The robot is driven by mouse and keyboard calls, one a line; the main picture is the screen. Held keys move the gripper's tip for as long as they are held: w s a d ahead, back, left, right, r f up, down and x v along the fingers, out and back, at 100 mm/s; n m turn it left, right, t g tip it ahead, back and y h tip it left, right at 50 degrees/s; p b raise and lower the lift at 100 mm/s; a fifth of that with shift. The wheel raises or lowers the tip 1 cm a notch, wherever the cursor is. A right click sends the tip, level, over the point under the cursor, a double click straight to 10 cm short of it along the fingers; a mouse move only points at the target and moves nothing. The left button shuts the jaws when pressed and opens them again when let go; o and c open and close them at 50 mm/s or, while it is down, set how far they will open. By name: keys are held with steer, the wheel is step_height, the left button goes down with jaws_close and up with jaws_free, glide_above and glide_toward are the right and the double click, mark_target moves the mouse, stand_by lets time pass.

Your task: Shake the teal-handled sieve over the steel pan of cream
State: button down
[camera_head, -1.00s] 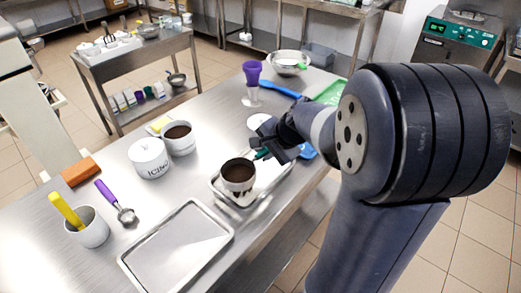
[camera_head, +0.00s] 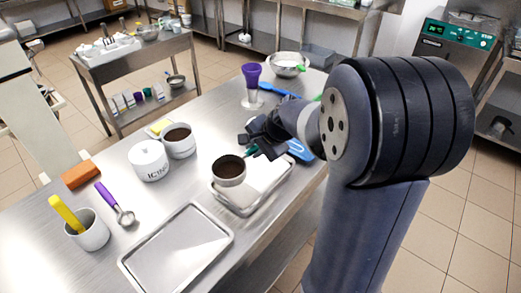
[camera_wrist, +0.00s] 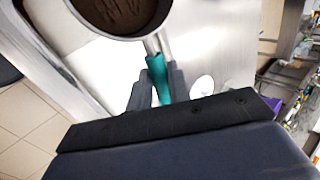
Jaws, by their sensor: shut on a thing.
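The sieve (camera_head: 229,171) has a round metal bowl with dark brown powder in it. My gripper (camera_head: 252,147) is shut on its teal handle (camera_wrist: 159,80). The bowl is held above the left part of the steel pan (camera_head: 241,211). White cream (camera_head: 268,172) in the pan shows to the right of the bowl, and the bowl hides part of it. In the wrist view the bowl (camera_wrist: 122,12) is at the top, cut off by the frame edge, and my gripper (camera_wrist: 157,90) has a finger on each side of the handle.
An empty tray (camera_head: 178,248) lies in front of the pan. A purple-topped cup (camera_head: 251,75) stands farther back.

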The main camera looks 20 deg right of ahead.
steer(key=shift+s, duration=0.1)
steer(key=shift+s+d+b, duration=0.2)
steer(key=shift+d+b, duration=0.05)
steer(key=shift+b, duration=0.15)
steer(key=shift+s+d+b, duration=0.2)
steer(key=shift+s+d, duration=0.15)
steer(key=shift+s, duration=0.25)
steer(key=shift+s+d+b, duration=0.15)
steer(key=shift+s+d, duration=0.2)
steer(key=shift+s, duration=0.25)
